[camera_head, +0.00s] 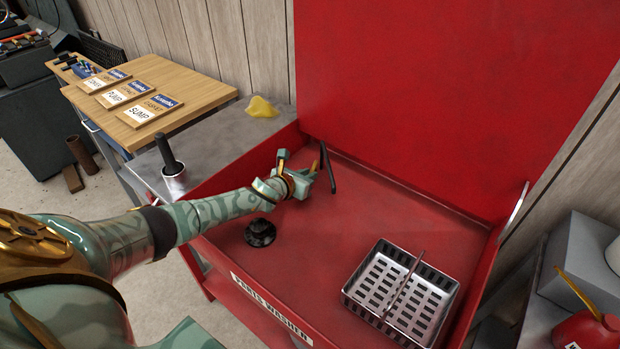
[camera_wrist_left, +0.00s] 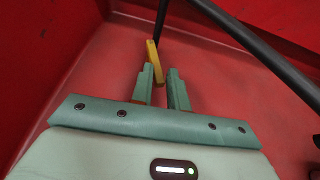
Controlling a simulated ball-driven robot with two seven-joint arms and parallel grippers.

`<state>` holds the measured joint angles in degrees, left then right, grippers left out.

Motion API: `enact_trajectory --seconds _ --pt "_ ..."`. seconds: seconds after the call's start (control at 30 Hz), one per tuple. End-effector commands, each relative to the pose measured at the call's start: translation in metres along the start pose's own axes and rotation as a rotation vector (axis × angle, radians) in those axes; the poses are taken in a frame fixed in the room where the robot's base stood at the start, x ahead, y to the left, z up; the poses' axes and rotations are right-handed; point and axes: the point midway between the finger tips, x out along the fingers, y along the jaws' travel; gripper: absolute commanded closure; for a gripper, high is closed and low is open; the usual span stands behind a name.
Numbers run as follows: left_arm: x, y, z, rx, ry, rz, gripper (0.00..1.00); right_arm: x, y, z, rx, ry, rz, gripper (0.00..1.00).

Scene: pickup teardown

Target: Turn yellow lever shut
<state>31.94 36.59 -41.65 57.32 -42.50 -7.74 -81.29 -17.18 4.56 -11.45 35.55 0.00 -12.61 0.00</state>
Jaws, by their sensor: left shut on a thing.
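The yellow lever (camera_wrist_left: 152,52) shows in the left wrist view as a short slanted bar at the foot of a black pipe. Its near end lies between the two green fingers of my left gripper (camera_wrist_left: 160,78), which is shut on it. In the head view my left gripper (camera_head: 313,174) reaches into the red parts washer (camera_head: 385,205), beside the black spout (camera_head: 328,168). The lever is hidden behind the gripper there. My right gripper is not in view.
A metal basket (camera_head: 445,290) sits in the washer at front right. A round black part (camera_head: 260,233) lies on the basin floor below my left forearm. A yellow cloth (camera_head: 262,107) and a black-handled brush (camera_head: 168,155) are on the grey bench. The red lid (camera_head: 450,90) stands open behind.

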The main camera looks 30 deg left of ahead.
Motion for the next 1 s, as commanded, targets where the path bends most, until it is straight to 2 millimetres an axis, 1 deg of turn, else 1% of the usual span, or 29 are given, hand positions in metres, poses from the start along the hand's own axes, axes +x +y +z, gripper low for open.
enact_trajectory --seconds 0.03,0.3,0.5,0.7,1.0 --pt "0.003 0.000 -0.005 0.015 0.000 -0.036 1.00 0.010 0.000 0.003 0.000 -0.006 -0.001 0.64" --pt "0.002 0.010 -0.008 0.080 0.001 -0.199 1.00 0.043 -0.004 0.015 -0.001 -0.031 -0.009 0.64" --pt "0.001 0.014 -0.006 0.113 0.000 -0.281 1.00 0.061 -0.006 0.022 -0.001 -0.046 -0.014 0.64" --pt "0.000 0.015 -0.003 0.126 -0.002 -0.319 1.00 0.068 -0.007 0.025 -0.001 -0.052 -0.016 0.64" --pt "-0.001 0.014 0.000 0.127 -0.003 -0.326 1.00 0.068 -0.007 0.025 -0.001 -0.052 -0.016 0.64"
